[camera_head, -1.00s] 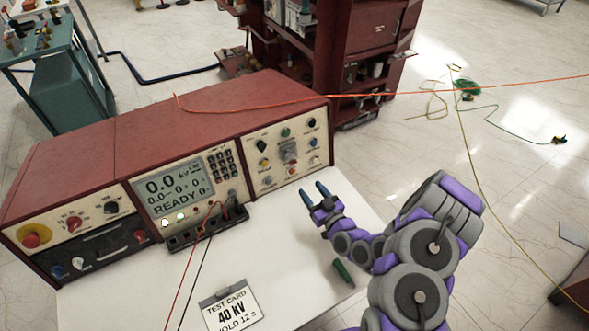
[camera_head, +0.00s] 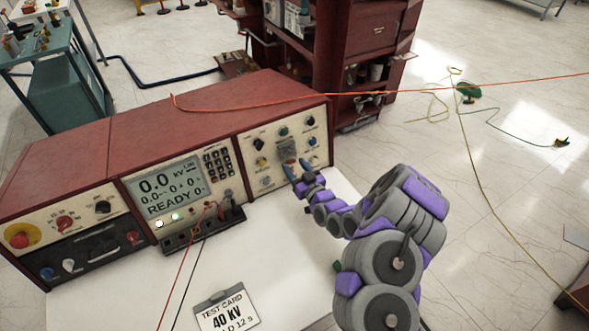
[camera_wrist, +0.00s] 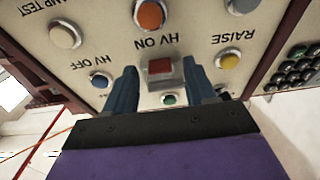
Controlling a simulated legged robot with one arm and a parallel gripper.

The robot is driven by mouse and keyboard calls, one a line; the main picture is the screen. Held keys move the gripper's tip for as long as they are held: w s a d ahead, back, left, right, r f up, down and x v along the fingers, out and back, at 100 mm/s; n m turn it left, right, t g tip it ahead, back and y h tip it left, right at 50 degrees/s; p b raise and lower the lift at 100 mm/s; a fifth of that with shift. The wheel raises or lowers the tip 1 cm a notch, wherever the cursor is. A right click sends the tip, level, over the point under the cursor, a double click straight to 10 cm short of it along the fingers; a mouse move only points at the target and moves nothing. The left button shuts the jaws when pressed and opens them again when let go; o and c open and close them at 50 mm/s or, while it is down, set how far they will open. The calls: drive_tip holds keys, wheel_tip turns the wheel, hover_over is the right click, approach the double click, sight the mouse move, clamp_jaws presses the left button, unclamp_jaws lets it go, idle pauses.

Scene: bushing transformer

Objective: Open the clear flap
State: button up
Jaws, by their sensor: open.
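The clear flap (camera_head: 287,151) is a small greyish see-through cover on the right-hand panel of the red console. In the wrist view it shows faintly around a red square button (camera_wrist: 160,67) by the "HV ON" label. Whether it is fully shut is too small to tell. My gripper (camera_head: 296,166) is open, with its blue fingertips just in front of the lower part of the flap. In the wrist view the fingers of my gripper (camera_wrist: 159,75) stand on either side of the red button, with nothing held. Whether they touch the flap cannot be told.
Coloured knobs and buttons surround the flap, among them an orange one (camera_wrist: 150,14) and a yellow one (camera_wrist: 229,58). A display (camera_head: 168,192) reads "READY". A test card (camera_head: 226,311) lies on the white table (camera_head: 262,240). An orange cable (camera_head: 380,93) crosses behind.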

drive_tip(key=shift+w, duration=0.3)
drive_tip(key=shift+a, duration=0.15)
drive_tip(key=shift+a, duration=0.2)
drive_tip(key=shift+c, duration=1.3)
drive_tip(key=shift+d, duration=0.2)
clamp_jaws()
